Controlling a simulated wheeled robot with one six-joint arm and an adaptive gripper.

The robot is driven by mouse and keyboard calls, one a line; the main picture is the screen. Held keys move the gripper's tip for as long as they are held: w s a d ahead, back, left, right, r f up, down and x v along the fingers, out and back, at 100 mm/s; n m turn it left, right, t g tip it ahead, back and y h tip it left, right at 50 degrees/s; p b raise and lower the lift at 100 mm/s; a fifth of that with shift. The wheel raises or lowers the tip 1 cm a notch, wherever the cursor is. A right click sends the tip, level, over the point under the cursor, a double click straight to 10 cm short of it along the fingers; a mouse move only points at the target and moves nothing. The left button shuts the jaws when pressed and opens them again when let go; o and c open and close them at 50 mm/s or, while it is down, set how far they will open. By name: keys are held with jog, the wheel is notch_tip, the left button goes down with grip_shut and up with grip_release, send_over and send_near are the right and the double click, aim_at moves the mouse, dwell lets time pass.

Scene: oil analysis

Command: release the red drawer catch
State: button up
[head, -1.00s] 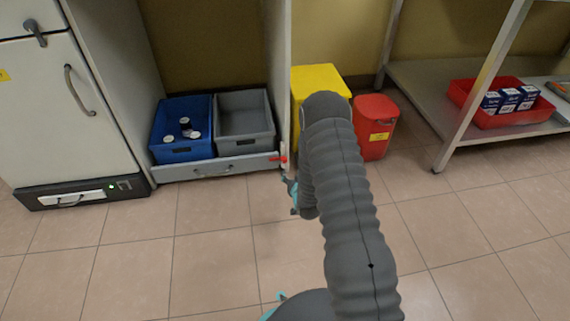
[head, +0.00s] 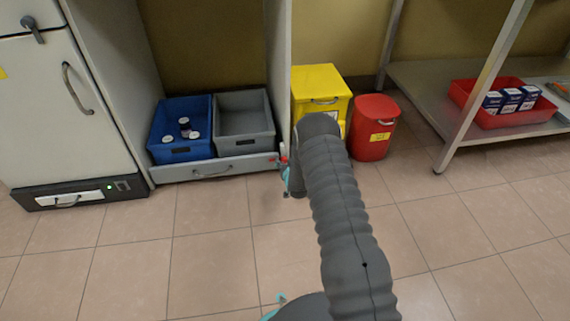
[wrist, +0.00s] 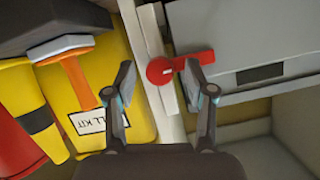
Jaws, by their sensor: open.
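The red catch (wrist: 162,71) shows in the wrist view as a round red knob with a short red lever reaching right. It is on a white post beside the grey drawer front (wrist: 260,45). My gripper (wrist: 160,80) is open, with one finger on each side of the knob. The right fingertip overlaps the lever in the picture; I cannot tell whether it touches. In the head view my gripper (head: 288,178) is at the right end of the grey drawer (head: 215,169), and the catch (head: 283,159) is mostly hidden.
A yellow box (head: 320,82) and a red bin (head: 371,140) stand close to the right of the post. The floor in front is clear.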

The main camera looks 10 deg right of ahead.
grip_shut()
jog(key=shift+m, duration=0.3)
jog(key=shift+d+m+y, duration=0.15)
jog(key=shift+m+y, duration=0.65)
jog(key=shift+m, duration=0.1)
jog(key=m+y, duration=0.1)
jog(key=m, duration=0.1)
jog(key=m+t+y, duration=0.1)
jog(key=m, duration=0.1)
jog(key=shift+d+f, duration=0.15)
jog(key=m+t+y, duration=0.1)
jog(key=m+y, duration=0.1)
jog(key=m, duration=0.1)
jog(key=shift+f+m, duration=0.1)
jog(key=shift+m, duration=0.2)
jog(key=shift+m+t+y, duration=0.3)
jog(key=shift+m+t, duration=0.5)
jog(key=shift+m, duration=1.1)
